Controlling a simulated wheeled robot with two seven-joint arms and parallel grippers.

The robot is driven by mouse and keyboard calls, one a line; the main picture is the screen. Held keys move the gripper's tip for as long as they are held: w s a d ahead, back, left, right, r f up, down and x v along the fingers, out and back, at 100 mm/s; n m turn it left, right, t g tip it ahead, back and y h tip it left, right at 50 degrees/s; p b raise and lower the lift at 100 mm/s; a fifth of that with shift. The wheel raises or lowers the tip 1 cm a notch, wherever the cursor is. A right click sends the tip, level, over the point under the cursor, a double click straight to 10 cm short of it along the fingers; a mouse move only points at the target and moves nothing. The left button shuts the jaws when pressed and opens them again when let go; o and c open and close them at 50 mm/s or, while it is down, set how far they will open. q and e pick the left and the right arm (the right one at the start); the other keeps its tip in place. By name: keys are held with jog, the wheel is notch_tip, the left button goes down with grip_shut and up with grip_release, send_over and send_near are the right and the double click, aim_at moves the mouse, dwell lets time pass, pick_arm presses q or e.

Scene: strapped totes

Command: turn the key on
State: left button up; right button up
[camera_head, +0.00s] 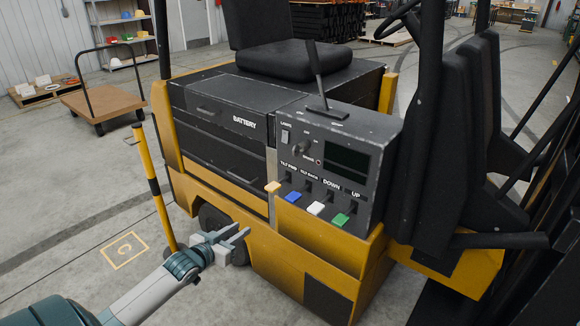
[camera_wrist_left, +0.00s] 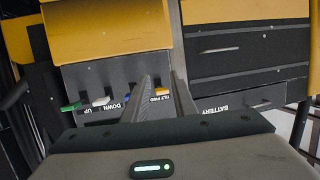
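The key switch (camera_head: 301,149) is a small knob on the upper face of the forklift's dark control panel (camera_head: 340,132), beside a lights switch (camera_head: 285,136). My left gripper (camera_head: 238,234) is low in front of the forklift's yellow side, below and left of the panel, and is apart from the key. Its two grey fingers are spread with nothing between them; the gap also shows in the left wrist view (camera_wrist_left: 163,84). That view shows the panel upside down, with the key not visible. My right gripper is out of view.
Coloured levers (camera_head: 315,208) stick out from the panel's lower front. A tall lever (camera_head: 317,76) rises from its top. The battery cover (camera_head: 238,108) adjoins the panel. Open floor lies left.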

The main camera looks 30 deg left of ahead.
pick_arm(q)
jog(key=w+d+r+m+t+h, duration=0.1)
jog(key=d+r, duration=0.1)
jog(key=r, duration=0.8)
jog(key=w+d+r+m+t+h, duration=0.1)
jog(key=d+r+t+h, duration=0.1)
jog(key=r, duration=0.8)
jog(key=shift+d+r, duration=0.4)
jog(key=shift+d, duration=0.2)
jog(key=shift+w, duration=0.1)
jog(key=p, duration=0.4)
send_near(293, 152)
jog(key=w, duration=0.8)
jog(key=shift+w+d, duration=0.2)
jog(key=shift+d, duration=0.1)
jog(key=shift+w, duration=0.1)
grip_shut()
